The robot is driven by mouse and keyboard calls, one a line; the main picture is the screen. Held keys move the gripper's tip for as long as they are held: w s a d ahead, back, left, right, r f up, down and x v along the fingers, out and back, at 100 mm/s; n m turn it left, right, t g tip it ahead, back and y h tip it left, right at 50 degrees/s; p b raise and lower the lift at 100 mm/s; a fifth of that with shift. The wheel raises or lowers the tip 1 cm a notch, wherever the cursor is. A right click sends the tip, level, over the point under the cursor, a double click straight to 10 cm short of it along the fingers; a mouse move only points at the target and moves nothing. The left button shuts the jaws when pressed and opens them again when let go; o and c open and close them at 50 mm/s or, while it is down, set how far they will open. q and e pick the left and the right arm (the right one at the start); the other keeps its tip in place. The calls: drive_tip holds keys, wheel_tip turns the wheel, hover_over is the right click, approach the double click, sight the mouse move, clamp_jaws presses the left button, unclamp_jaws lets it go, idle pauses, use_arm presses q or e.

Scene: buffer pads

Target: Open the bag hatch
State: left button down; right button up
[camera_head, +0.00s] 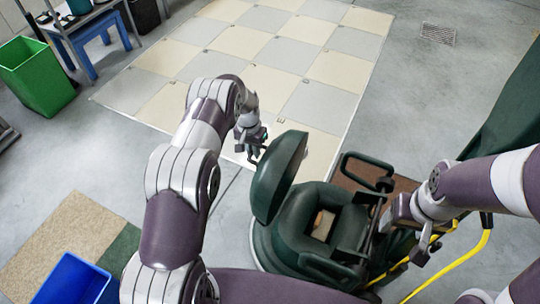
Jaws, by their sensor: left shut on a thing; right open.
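The bag hatch (277,176) is a dark green rounded lid on a dark green machine (268,245). It stands raised and tilted at the left of the machine's open compartment (335,215). A tan and brown piece (323,224) shows inside. My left gripper (254,153) is at the hatch's upper left edge, shut on it; the contact is small and partly hidden. My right gripper (385,215) is open at the machine's right side, close to the dark frame there; its fingertips are hard to make out.
A yellow hose or cable (455,262) runs along the floor at the right. A blue bin (75,282) is at lower left and a green bin (38,75) at upper left. Pale floor tiles (245,42) beyond the machine are clear.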

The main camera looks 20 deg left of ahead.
use_arm(q)
drive_tip(key=a+f+b, duration=0.2)
drive_tip(key=a+f, duration=0.2)
drive_tip(key=shift+w+a+b, duration=0.35)
drive_tip(key=shift+w, duration=0.05)
use_arm(e)
wheel_tip(320, 180, down, 4)
drive_tip(key=shift+w+r, duration=0.1)
drive_tip(key=shift+w, duration=0.05)
use_arm(q)
drive_tip(key=shift+s, duration=0.1)
drive_tip(key=c, duration=1.4)
unclamp_jaws()
drive_tip(key=shift+f, duration=0.1)
drive_tip(key=shift+o, duration=1.4)
drive_tip(key=shift+d+f, duration=0.15)
wheel_tip(320, 180, up, 13)
drive_tip(key=p, duration=0.3)
drive_tip(key=shift+w+a+f, duration=0.15)
drive_tip(key=shift+w+a, duration=0.05)
drive_tip(key=shift+a, duration=0.25)
use_arm(e)
wheel_tip(320, 180, up, 3)
drive_tip(key=shift+r, duration=0.1)
